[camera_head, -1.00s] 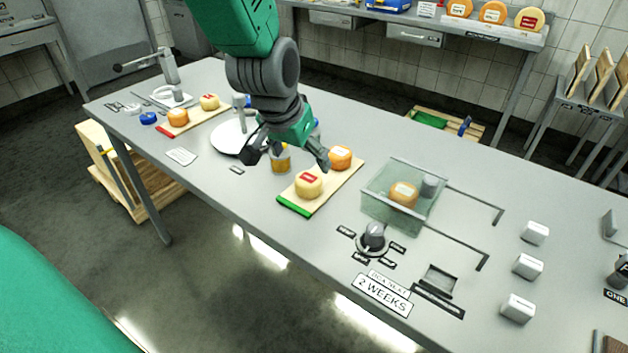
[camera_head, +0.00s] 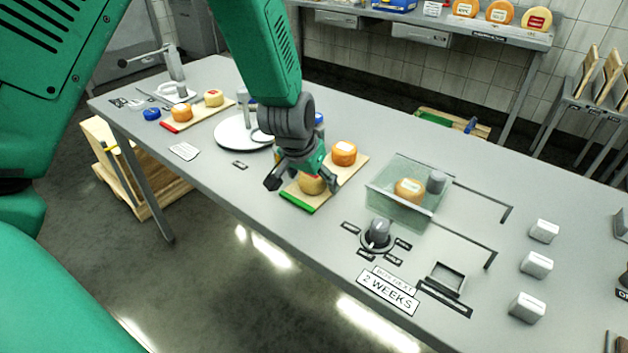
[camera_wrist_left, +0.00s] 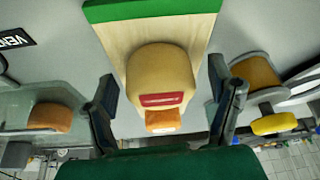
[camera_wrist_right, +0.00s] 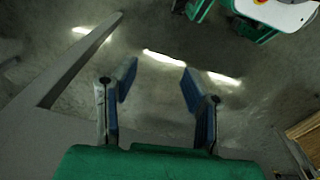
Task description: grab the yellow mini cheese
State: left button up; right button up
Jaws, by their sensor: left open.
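The yellow mini cheese (camera_head: 311,186) sits on a wooden board with a green end (camera_head: 298,202) on the steel table. My left gripper (camera_head: 302,184) is open just above it, and partly hides it in the head view. In the left wrist view the yellow cheese (camera_wrist_left: 160,75), with a red label, lies between the spread fingers of the left gripper (camera_wrist_left: 161,88), with gaps at both sides. My right gripper (camera_wrist_right: 158,85) is open and empty over the floor; it does not show in the head view.
An orange cheese (camera_head: 344,153) sits on the same board behind the yellow one. A clear box (camera_head: 385,203) with an orange cheese stands to the right, and a dial (camera_head: 378,235) in front of it. A white round stand (camera_head: 232,133) is to the left.

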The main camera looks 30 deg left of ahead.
pick_arm(q)
jog(key=c, duration=1.3)
